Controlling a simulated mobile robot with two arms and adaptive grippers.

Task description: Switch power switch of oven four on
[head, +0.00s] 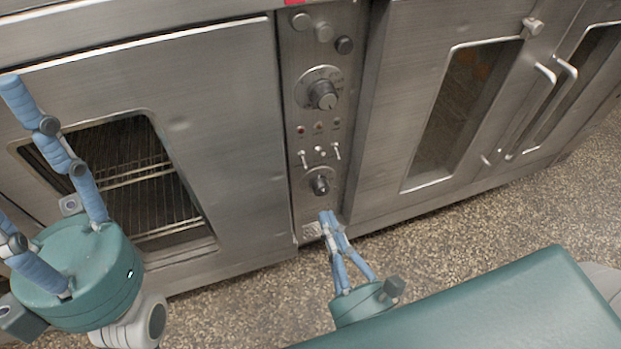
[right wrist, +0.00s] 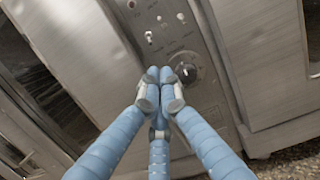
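A narrow steel control panel (head: 311,209) stands beside the oven door with the wide window. It carries a left toggle switch (head: 303,158) and a right toggle switch (head: 337,152); I cannot read which is the power switch. In the right wrist view one toggle (right wrist: 148,37) shows above the fingertips and another (right wrist: 181,18) at the upper right. My right gripper (head: 329,216) has its fingers together, empty, in front of the panel below the switches. It also shows in the right wrist view (right wrist: 160,80), near the lower knob. My left gripper (head: 12,150) is open and empty at far left.
The lower knob (head: 319,183) sits below the switches and a large dial (head: 322,93) above them. Small indicator lights (head: 318,127) lie between. Oven doors flank the panel, with handles (head: 545,74) at the right. The speckled floor (head: 440,240) in front is clear.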

